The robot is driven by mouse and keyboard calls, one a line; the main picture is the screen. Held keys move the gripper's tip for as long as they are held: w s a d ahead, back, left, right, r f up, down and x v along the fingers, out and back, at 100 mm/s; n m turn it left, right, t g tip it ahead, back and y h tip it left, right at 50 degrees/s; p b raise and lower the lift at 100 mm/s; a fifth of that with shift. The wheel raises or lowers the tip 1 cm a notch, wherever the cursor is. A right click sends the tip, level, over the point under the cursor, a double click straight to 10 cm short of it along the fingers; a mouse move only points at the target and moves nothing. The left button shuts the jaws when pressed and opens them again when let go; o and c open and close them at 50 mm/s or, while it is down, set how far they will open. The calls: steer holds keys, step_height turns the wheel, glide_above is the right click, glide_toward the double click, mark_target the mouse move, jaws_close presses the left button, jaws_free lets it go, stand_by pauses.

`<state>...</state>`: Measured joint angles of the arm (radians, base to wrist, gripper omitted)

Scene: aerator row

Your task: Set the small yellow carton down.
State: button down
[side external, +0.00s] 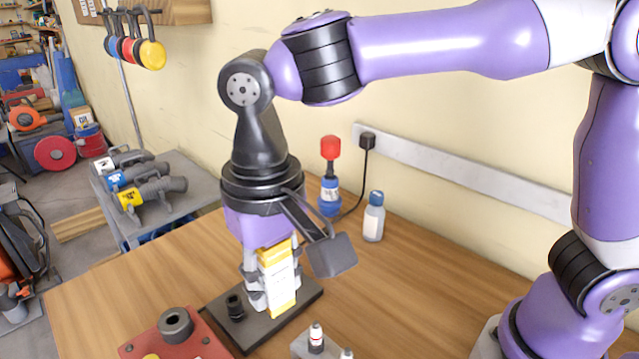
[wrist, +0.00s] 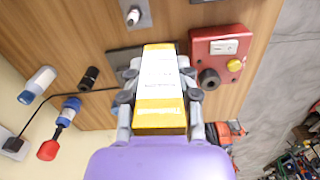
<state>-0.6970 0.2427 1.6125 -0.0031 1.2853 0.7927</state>
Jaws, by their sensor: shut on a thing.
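The small yellow carton (side external: 280,278) with white label panels is held upright between the fingers of my gripper (side external: 268,288). It is over a flat dark plate (side external: 308,290) on the wooden bench. I cannot tell whether its base touches the plate. In the wrist view the carton (wrist: 158,82) fills the space between the fingers of my gripper (wrist: 158,95), and a part of the dark plate (wrist: 116,62) shows beyond it. The fingers are shut on the carton's sides.
A red box (side external: 190,345) with a black ring stands at the front left. A small grey block (side external: 305,345) with white-topped pieces is at the front. A blue-capped bottle (side external: 374,217) and a red-topped blue item (side external: 329,185) stand behind. The bench (side external: 430,300) is clear at right.

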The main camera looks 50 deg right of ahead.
steer(key=shift+w+d+r+n, duration=0.15)
steer(key=shift+w+d+n, duration=0.05)
steer(key=shift+w+d, duration=0.35)
steer(key=shift+w+d+r+n, duration=0.2)
steer(key=shift+w+d, duration=0.25)
steer(key=shift+d, duration=0.2)
steer(key=shift+w+d+f, duration=1.25)
steer(key=shift+w+f, duration=0.15)
steer(key=shift+f, duration=0.4)
steer(key=shift+w+d+f, duration=1.3)
steer(key=shift+w+f, duration=0.15)
steer(key=shift+f, duration=0.4)
steer(key=shift+w+d+f, duration=1.25)
steer(key=shift+w+f, duration=0.15)
steer(key=shift+f, duration=0.4)
steer(key=shift+f, duration=0.1)
steer(key=shift+f, duration=0.35)
steer(key=c, duration=0.6)
jaws_free()
